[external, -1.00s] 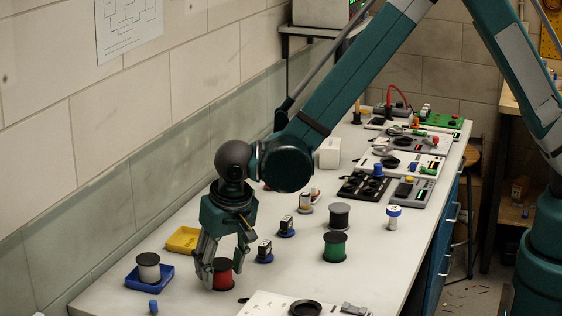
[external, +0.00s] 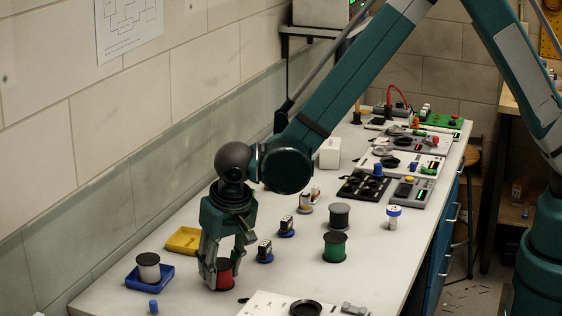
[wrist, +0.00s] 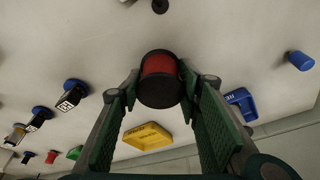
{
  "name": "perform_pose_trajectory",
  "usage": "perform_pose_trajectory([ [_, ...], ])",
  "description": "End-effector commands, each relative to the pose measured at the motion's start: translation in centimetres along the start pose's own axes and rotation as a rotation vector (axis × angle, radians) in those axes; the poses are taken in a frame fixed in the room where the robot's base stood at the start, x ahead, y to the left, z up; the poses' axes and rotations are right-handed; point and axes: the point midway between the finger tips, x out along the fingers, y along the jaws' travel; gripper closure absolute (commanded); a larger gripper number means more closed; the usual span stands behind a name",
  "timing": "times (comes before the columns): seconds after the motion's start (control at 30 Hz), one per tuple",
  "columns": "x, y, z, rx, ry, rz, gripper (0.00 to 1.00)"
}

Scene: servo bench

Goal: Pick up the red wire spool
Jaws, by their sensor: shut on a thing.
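The red wire spool (external: 225,274) stands at the near left of the bench, with dark flanges at its ends. It also shows in the wrist view (wrist: 158,72), between my fingertips. My gripper (external: 222,276) points down over the spool and is shut on it, with a finger on either side. In the wrist view my gripper (wrist: 160,88) has its pads against the spool's sides. The spool appears to rest on the bench; its underside is partly hidden in the external view.
A white spool (external: 149,267) sits in a blue tray (external: 133,279) to the left. A yellow tray (external: 180,240) lies behind my gripper. A green spool (external: 334,247), a dark spool (external: 339,215) and small blue-based parts (external: 264,252) stand to the right. A white panel (external: 268,305) lies in front.

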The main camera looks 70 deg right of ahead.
Motion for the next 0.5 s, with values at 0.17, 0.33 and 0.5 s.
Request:
perform_pose_trajectory([
  [0.17, -0.1, 0.0, 0.0, 0.000, 0.000, 0.000, 0.79],
  [0.33, -0.6, 0.0, -0.2, 0.000, 0.000, 0.000, 0.79],
  [0.5, -1.8, 0.0, -0.5, 0.000, 0.000, 0.000, 0.80],
])
